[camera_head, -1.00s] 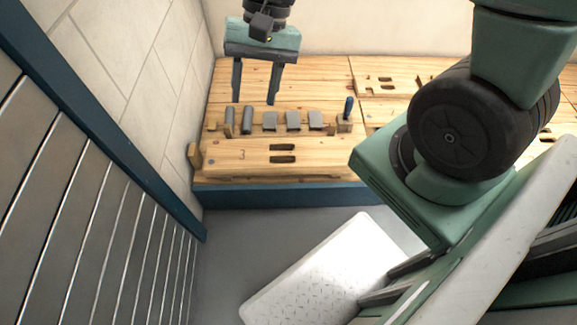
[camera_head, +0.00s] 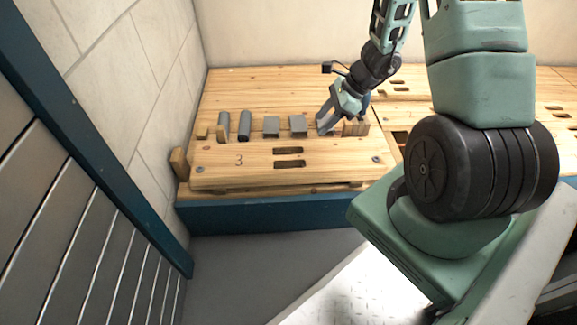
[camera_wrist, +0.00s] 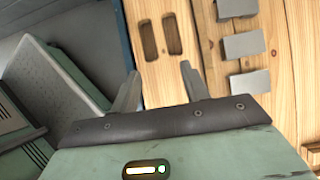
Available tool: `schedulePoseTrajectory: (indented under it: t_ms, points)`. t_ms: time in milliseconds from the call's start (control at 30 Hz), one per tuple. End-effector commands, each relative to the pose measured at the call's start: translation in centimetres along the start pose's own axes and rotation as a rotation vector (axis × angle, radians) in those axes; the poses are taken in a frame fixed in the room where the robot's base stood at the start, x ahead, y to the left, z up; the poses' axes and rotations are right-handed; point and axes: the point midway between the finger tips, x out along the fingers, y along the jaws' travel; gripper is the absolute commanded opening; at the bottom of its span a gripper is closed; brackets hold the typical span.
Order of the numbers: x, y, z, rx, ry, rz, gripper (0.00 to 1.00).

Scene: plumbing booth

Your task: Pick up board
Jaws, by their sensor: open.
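The board (camera_head: 335,162) is a pale wooden plank marked "3" with two dark slots near its middle. It lies on the front of the wooden bench, with a bolt-like dot near each end. My gripper (camera_head: 342,118) is open and empty above the bench, behind the board's right part. In the wrist view, my gripper (camera_wrist: 160,70) has its two fingers apart, with the board (camera_wrist: 160,62) beyond and between them. The two slots show just past the fingertips. Whether the fingertips touch anything is unclear.
Behind the board stands a row of grey blocks (camera_head: 271,126) and grey cylinders (camera_head: 245,125). A wooden block (camera_head: 178,163) is at its left end. More slotted planks (camera_head: 398,93) lie to the right. A tiled wall and metal slats close off the left.

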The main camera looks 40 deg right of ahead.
Motion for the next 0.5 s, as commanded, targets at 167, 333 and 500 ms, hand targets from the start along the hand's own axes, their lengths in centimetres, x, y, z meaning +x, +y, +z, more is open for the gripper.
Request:
schedulePoseTrajectory:
  t_ms: [167,333,500]
  points:
    - [4.2,0.1,-0.3,-0.004,0.000,0.005,0.46]
    - [7.7,0.1,-0.2,-0.006,0.000,0.005,0.46]
    - [10.4,0.1,-0.1,-0.006,0.000,0.003,0.46]
